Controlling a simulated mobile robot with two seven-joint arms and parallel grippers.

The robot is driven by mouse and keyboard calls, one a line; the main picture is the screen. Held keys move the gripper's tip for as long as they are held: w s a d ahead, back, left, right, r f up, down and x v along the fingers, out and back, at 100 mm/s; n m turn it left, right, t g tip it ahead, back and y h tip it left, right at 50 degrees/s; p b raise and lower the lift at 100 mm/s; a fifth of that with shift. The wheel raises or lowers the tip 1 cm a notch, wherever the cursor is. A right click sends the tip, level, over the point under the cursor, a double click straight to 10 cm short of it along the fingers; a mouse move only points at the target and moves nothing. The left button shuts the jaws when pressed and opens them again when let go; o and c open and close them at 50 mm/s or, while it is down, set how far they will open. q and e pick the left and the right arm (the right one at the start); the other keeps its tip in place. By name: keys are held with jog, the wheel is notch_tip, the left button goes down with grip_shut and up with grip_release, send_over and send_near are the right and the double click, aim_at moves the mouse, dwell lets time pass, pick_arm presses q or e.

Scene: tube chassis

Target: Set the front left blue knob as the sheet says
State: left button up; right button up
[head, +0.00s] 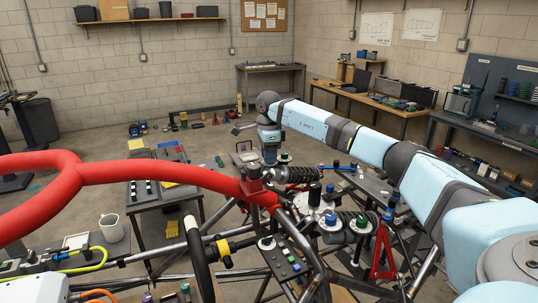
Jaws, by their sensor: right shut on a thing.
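My right gripper (269,162) points down at the far left end of the chassis, behind a coil-over damper (291,174). It is shut on a small part there, beside a green-topped knob (285,157). The fingertips and the held part are hidden, so I cannot see whether it is the front left blue knob. White sheets hang on the back wall (376,27), too small to read. My left gripper is out of view.
A thick red padded tube (150,172) crosses the left foreground. Chassis tubes, a black steering wheel (198,260) and a red triangular stand (382,252) crowd the front. A tool cart (155,212) stands left.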

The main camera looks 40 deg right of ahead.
jog(key=shift+n, duration=0.7)
jog(key=o, duration=0.9)
jog(key=shift+o, duration=0.2)
jog(key=shift+r, duration=0.1)
notch_tip(320, 180, up, 14)
jog(key=b, duration=0.2)
jog(key=shift+f, duration=0.25)
